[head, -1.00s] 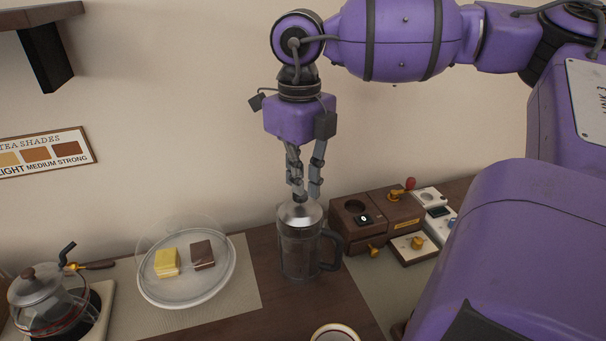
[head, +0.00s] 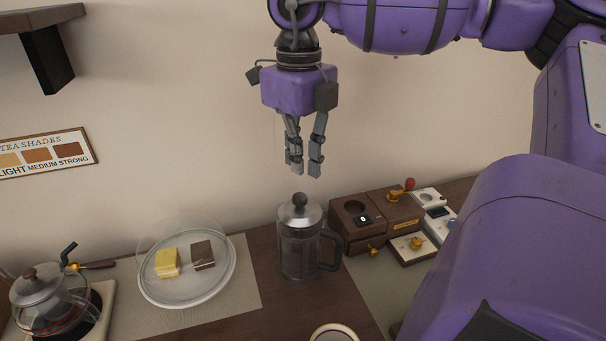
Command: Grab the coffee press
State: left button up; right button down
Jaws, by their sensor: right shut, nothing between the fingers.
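The coffee press (head: 299,250) stands upright on the dark wooden counter, with a glass body, a metal lid, a dark round knob on top and a dark handle to the right. My right gripper (head: 305,170) hangs pointing down just above the knob. Its fingers are shut with nothing held, and a small gap shows between them and the knob. My left gripper is not in view.
A plate (head: 152,291) with two cake pieces under a clear cover is left of the press. A glass teapot (head: 48,300) stands at far left. A brown box with knobs (head: 372,212) is close on the right. A round cup rim (head: 334,333) shows at the front.

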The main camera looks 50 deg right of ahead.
aim_at(299, 250)
jog(key=k+j, duration=0.7)
jog(key=k, duration=0.2)
